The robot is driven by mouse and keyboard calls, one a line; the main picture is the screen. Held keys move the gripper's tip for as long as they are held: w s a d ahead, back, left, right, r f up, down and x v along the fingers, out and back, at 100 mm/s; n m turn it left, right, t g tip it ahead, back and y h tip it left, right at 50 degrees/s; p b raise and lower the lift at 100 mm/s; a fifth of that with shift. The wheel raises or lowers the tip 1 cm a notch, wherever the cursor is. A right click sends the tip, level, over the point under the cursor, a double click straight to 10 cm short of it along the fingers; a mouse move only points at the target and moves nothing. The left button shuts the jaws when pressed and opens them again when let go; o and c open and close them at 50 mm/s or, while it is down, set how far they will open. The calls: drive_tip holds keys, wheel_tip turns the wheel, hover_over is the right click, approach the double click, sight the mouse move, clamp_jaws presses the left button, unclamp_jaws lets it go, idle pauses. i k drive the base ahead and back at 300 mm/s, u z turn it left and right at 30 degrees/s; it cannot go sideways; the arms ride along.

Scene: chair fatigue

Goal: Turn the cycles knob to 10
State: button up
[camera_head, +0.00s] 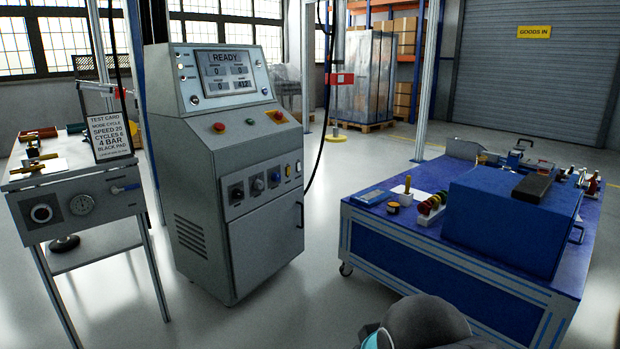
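A grey control console (225,160) stands left of centre, its screen (224,72) reading READY above small number fields, several of them 0. Its front panel carries a row of knobs: a dark left knob (237,192), a middle knob (257,185) and a right knob (275,177). Their labels and pointer positions are too small to read, so I cannot tell which is the cycles knob. A test card (110,130) at left reads mode cycle, speed 20, cycles 6, 4 bar, black pad. Part of my arm shows at the bottom edge; my gripper is not in view.
A blue wheeled table (400,262) at right bears a large blue block (505,222) and small tools. A metal bench (85,195) with gauges stands at left. A black cable hangs just right of the console. Floor is clear between console and blue table.

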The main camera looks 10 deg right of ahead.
sight(275, 177)
drive_tip(key=z, duration=0.65)
drive_tip(key=i, duration=1.75)
drive_tip(key=u, duration=0.5)
